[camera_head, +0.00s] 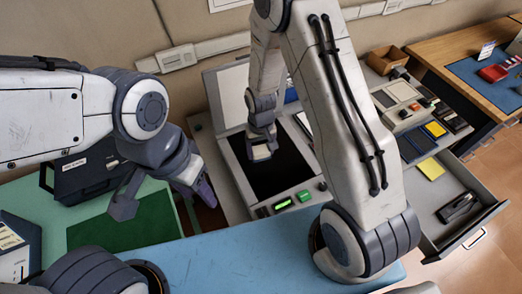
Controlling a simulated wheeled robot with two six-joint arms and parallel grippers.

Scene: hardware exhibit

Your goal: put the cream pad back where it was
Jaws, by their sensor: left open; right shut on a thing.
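My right gripper (262,152) is over the black bed of an open grey scanner-like machine. It is shut on a small pale cream piece (261,153), which looks like the cream pad; the fingers hide much of it. I cannot tell whether it touches the bed.
A grey console (402,112) at right holds pale and dark tiles. Below it, a drawer (465,205) stands open with a black item inside. A dark case (85,172) and a green mat (120,222) are at left.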

